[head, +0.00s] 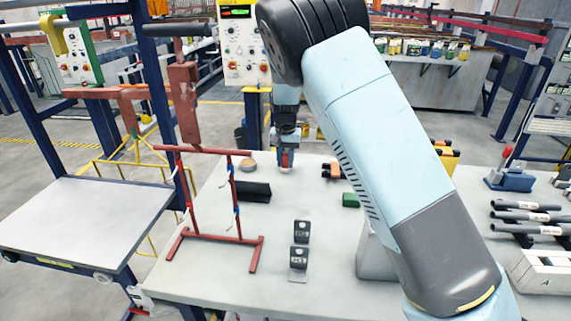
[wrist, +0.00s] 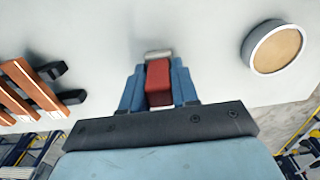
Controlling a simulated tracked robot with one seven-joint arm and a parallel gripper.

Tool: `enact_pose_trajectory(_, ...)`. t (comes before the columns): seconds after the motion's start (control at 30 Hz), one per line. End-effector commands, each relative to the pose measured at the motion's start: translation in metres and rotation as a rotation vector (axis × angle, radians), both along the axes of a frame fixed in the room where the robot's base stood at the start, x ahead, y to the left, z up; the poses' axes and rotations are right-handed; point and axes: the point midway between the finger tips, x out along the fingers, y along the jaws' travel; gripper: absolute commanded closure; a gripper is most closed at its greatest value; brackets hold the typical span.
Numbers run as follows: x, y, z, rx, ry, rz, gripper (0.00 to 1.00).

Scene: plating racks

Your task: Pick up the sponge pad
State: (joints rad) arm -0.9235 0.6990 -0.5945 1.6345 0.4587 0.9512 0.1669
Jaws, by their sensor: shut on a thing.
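The sponge pad (wrist: 158,82) looks like a small red block with a pale grey end, between the blue fingers in the wrist view. It also shows as a small red patch (head: 285,159) in the head view. My gripper (head: 286,163) is shut on it near the far edge of the grey table (head: 200,265). In the wrist view my gripper (wrist: 158,88) has one finger on each side of the red block. The fingers hide part of its sides. I cannot tell whether it touches the tabletop.
A round tan-topped dish (wrist: 274,47) stands to the right in the wrist view, and orange-and-black pieces (wrist: 30,88) lie left. A dark block (head: 254,192), a red frame (head: 205,152), small labelled stands (head: 300,258) and a green block (head: 350,200) are nearer on the table.

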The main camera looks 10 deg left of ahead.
Motion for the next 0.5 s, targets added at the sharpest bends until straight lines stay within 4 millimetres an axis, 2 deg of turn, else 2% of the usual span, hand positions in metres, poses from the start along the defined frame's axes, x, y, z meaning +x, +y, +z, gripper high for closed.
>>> enact_pose_trajectory(0.27, 0.000, 0.000, 0.007, 0.001, -0.001, 0.001, 1.00)
enact_pose_trajectory(0.43, 0.001, 0.000, 0.032, 0.003, -0.003, 0.000, 1.00)
enact_pose_trajectory(0.5, -0.007, -0.003, 0.042, 0.003, -0.002, 0.001, 1.00)
